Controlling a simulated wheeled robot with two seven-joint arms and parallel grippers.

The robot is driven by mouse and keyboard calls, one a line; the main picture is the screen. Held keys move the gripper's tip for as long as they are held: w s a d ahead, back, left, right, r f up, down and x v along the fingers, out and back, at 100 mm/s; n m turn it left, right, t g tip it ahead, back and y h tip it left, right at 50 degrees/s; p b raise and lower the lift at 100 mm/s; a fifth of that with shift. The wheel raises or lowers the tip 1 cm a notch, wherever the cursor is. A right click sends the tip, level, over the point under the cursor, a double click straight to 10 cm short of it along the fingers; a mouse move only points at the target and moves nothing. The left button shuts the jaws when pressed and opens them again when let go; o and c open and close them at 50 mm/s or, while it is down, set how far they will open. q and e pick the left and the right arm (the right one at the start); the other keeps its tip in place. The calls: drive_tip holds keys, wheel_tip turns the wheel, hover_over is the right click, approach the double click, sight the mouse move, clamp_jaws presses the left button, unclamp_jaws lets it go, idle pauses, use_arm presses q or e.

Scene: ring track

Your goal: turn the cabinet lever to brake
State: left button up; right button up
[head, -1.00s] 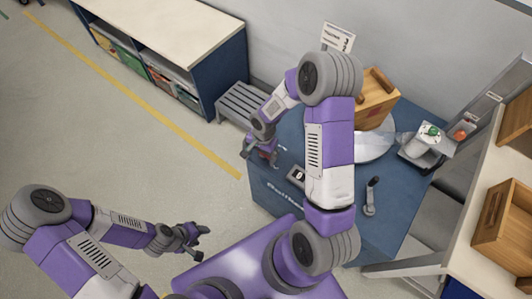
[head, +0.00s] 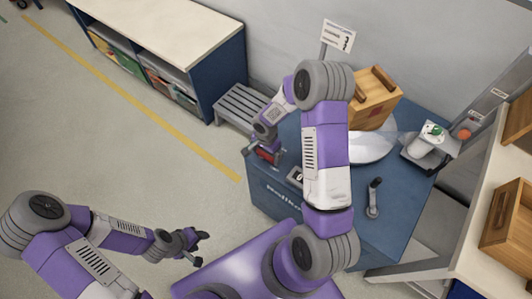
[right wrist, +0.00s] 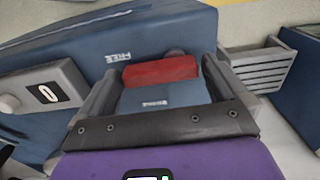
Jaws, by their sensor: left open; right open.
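The red lever handle (right wrist: 160,69) lies between the fingers of my right gripper (right wrist: 158,80) in the right wrist view. The gripper is open, with a finger on either side of the handle; whether either touches it I cannot tell. An upside-down FREE label (right wrist: 118,57) is beyond the handle to the left, and a second label, apparently BRAKE (right wrist: 155,103), is nearer, between the fingers. In the head view the red handle (head: 267,155) shows at the blue cabinet's (head: 275,203) left corner, partly hidden by my right gripper (head: 262,150). My left gripper (head: 194,243) is open and empty over the floor.
A small box marked 0 (head: 295,176) is beside the lever. A black-handled crank (head: 374,197), a wooden box (head: 374,98) and a silver disc (head: 372,148) are on the cabinet. A slatted grey bench (head: 236,103) stands behind. The floor to the left is clear.

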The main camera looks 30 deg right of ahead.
drive_tip(key=c, duration=0.8)
drive_tip(key=shift+n, duration=0.4)
drive_tip(key=n, duration=0.3)
drive_tip(key=shift+w+d+n, duration=0.2)
drive_tip(key=shift+d+n, duration=0.1)
drive_tip(key=n, duration=0.4)
drive_tip(key=shift+w+d+n, duration=0.2)
drive_tip(key=shift+w+n, duration=0.1)
drive_tip(key=shift+w, duration=0.05)
drive_tip(key=n, duration=0.4)
drive_tip(key=shift+w+d+n, duration=0.1)
drive_tip(key=shift+w+n, duration=0.2)
drive_tip(key=shift+w, duration=0.05)
drive_tip(key=shift+w+n+p, duration=0.2)
drive_tip(key=shift+n+p, duration=0.1)
drive_tip(key=shift+n, duration=0.8)
drive_tip(key=shift+w+n+p, duration=0.15)
drive_tip(key=shift+n+p, duration=0.15)
drive_tip(key=shift+n, duration=0.8)
